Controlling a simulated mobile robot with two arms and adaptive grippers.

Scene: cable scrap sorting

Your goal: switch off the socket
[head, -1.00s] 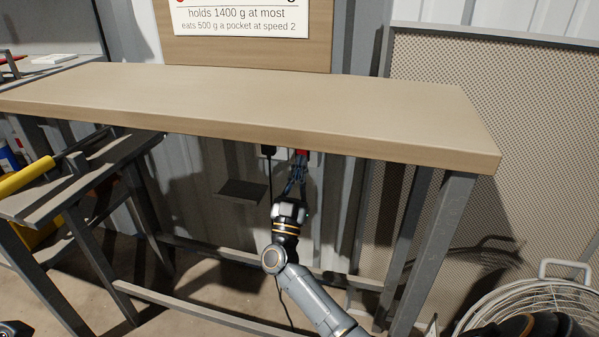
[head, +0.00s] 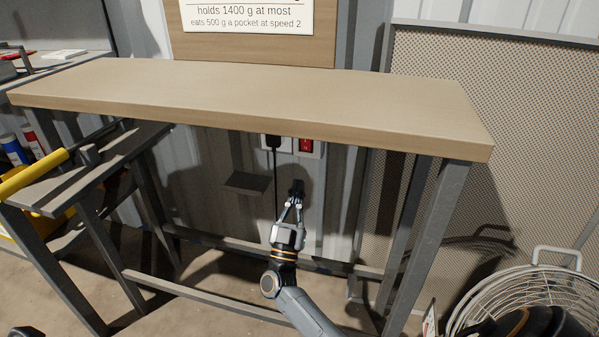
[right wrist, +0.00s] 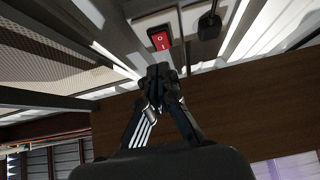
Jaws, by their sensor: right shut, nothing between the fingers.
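The socket (head: 316,149) is a pale plate on the wall below the workbench top. Its red rocker switch (head: 306,146) shows in the head view and, with white marks, in the right wrist view (right wrist: 159,40); I cannot tell which side is pressed in. A black plug (head: 272,142) sits in it left of the switch, its cable hanging down; it also shows in the right wrist view (right wrist: 209,26). My right gripper (head: 297,188) is shut and empty, below the switch and apart from it.
The wooden workbench top (head: 250,97) overhangs the socket. A small dark shelf (head: 247,182) is left of the cable. Metal bench legs (head: 428,235) stand at the right. A wire basket (head: 530,300) is at the lower right.

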